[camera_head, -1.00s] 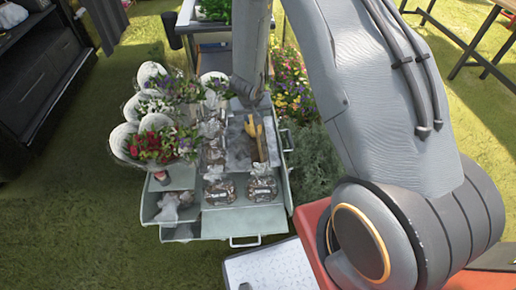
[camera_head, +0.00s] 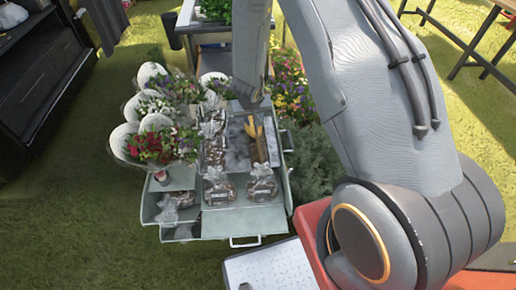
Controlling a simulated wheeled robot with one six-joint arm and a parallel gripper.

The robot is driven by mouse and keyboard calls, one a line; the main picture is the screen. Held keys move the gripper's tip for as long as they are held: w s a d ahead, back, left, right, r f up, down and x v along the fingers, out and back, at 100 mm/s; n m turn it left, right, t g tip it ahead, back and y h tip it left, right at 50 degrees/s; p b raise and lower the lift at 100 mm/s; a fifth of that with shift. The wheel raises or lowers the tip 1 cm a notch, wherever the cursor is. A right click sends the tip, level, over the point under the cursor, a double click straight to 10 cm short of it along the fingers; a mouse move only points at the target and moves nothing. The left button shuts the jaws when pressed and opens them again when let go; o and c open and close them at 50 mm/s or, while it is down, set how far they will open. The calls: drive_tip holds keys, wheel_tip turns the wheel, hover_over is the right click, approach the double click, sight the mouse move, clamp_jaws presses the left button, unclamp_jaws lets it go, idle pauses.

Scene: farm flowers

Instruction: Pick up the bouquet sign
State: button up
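The end of my arm (camera_head: 249,92) hangs over the back part of a grey metal cart. The fingers of my gripper cannot be made out, so its opening and anything in it are unclear. Wrapped bouquets (camera_head: 155,147) with red, white and purple flowers stand at the cart's left side. I cannot make out a bouquet sign for certain. A yellow and brown object (camera_head: 257,136) lies in the cart's right compartment, just below the arm end; its kind is unclear.
The cart (camera_head: 246,224) also holds several clear bags (camera_head: 219,188) with dark contents. A shrub (camera_head: 314,164) and a flower bed (camera_head: 289,91) border its right side. A dark cabinet (camera_head: 40,80) stands at the left. Grass (camera_head: 75,215) is open at the front left.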

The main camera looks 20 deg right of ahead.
drive_tip(key=shift+c, duration=0.2)
clamp_jaws()
idle(1.1)
